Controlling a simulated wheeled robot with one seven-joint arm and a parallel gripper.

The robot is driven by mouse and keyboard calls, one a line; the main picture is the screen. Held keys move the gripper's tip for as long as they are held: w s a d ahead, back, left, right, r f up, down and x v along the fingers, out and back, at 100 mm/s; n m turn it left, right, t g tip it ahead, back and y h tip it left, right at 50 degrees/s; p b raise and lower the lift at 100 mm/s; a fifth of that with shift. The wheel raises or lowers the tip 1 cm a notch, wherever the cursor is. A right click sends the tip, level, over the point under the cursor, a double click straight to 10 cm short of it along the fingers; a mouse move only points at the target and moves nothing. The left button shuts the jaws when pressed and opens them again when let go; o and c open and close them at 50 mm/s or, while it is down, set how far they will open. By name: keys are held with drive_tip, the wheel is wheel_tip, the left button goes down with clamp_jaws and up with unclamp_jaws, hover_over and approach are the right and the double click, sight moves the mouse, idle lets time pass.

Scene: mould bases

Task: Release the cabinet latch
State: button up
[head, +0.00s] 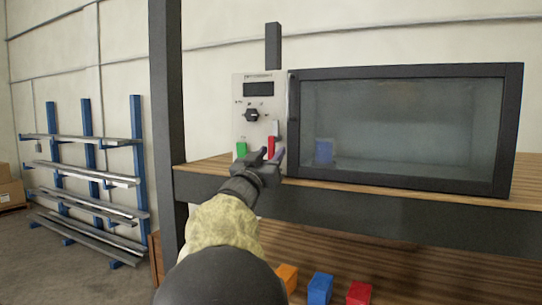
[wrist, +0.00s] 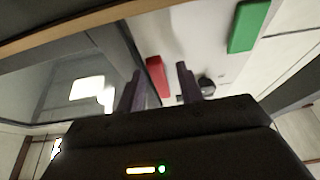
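The cabinet (head: 405,70) has a dark-framed glass door and stands on a wooden shelf. To its left is a pale control panel (head: 239,112) with a dark display, a black knob (head: 252,115), a green block-shaped button (head: 241,149) and a red one (head: 271,143). Which part is the latch I cannot tell. My gripper (head: 268,157) is in front of the panel's lower right, close to the red button. Its two fingers are apart. In the wrist view the red button (wrist: 157,76) shows between the fingertips (wrist: 160,82); contact cannot be made out. The green button (wrist: 248,25) is to the right there.
A blue block (head: 323,152) shows through the glass door. A dark upright post (head: 167,110) stands left of the panel. Orange (head: 287,278), blue (head: 320,288) and red (head: 359,293) blocks sit on the lower level. A metal rack (head: 88,165) stands far left.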

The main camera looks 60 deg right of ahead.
drive_tip(key=b+v, duration=0.6)
drive_tip(key=v, duration=1)
drive_tip(key=shift+a, duration=0.25)
drive_tip(key=shift+w, duration=0.1)
